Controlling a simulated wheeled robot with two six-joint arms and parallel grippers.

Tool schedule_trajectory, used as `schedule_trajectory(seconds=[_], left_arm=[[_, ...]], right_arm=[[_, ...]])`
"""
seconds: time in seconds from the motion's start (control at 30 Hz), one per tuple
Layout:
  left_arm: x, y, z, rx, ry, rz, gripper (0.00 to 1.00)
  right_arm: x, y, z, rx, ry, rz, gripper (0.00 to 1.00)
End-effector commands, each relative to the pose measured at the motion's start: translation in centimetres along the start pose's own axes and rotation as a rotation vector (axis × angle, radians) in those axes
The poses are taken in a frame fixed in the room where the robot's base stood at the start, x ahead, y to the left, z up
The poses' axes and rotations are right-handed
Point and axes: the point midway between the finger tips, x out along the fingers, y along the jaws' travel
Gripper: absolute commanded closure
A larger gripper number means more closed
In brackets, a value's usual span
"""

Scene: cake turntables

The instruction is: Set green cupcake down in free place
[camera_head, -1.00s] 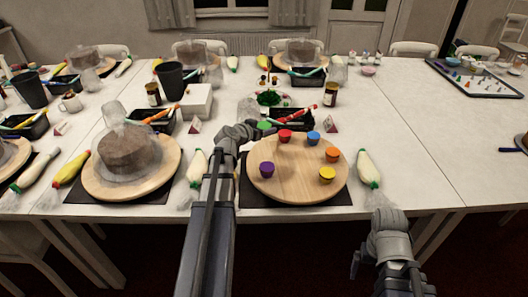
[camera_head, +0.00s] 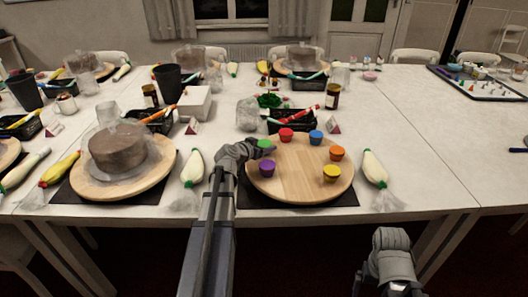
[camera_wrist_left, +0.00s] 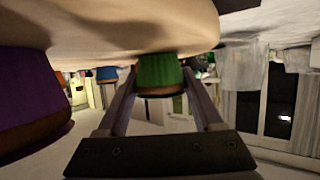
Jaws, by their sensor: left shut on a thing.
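The green cupcake (camera_head: 264,144) is between the fingers of my left gripper (camera_head: 258,150), at the back left rim of the round wooden turntable (camera_head: 298,182). In the left wrist view the green cupcake (camera_wrist_left: 158,72) sits between both fingers, and its wrapper end meets or nearly meets the board (camera_wrist_left: 120,25); I cannot tell if it touches. My left gripper is shut on it. On the turntable stand a purple cupcake (camera_head: 267,168) in front of it, a red one (camera_head: 286,134), a blue one (camera_head: 316,137), an orange one (camera_head: 337,153) and a yellow one (camera_head: 332,172). My right arm hangs low at the right; its fingers are not clear.
The middle of the turntable is bare. A black tray with pens (camera_head: 292,118) stands behind it. Piping bags lie at its left (camera_head: 193,168) and right (camera_head: 375,168). A second turntable (camera_head: 150,180) with a brown cake (camera_head: 118,150) is at the left.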

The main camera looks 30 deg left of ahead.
Motion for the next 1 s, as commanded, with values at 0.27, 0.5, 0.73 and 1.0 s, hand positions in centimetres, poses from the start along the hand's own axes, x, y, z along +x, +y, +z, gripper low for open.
schedule_trajectory(seconds=[0.27, 0.5, 0.73, 1.0], left_arm=[[0.01, -0.01, 0.03, 0.000, 0.000, 0.000, 0.87], [0.08, 0.00, 0.19, 0.000, 0.000, 0.000, 0.16], [0.08, -0.01, 0.19, 0.000, 0.000, 0.000, 0.02], [-0.74, 0.04, -0.25, -0.001, 0.000, -0.001, 0.02]], right_arm=[[0.03, 0.00, 0.00, 0.000, 0.000, 0.000, 0.03], [0.20, -0.02, -0.01, 0.000, 0.000, 0.000, 0.03], [0.20, -0.02, -0.01, 0.000, 0.000, 0.000, 0.03], [-0.51, 0.05, 0.03, 0.000, 0.000, 0.000, 0.03]])
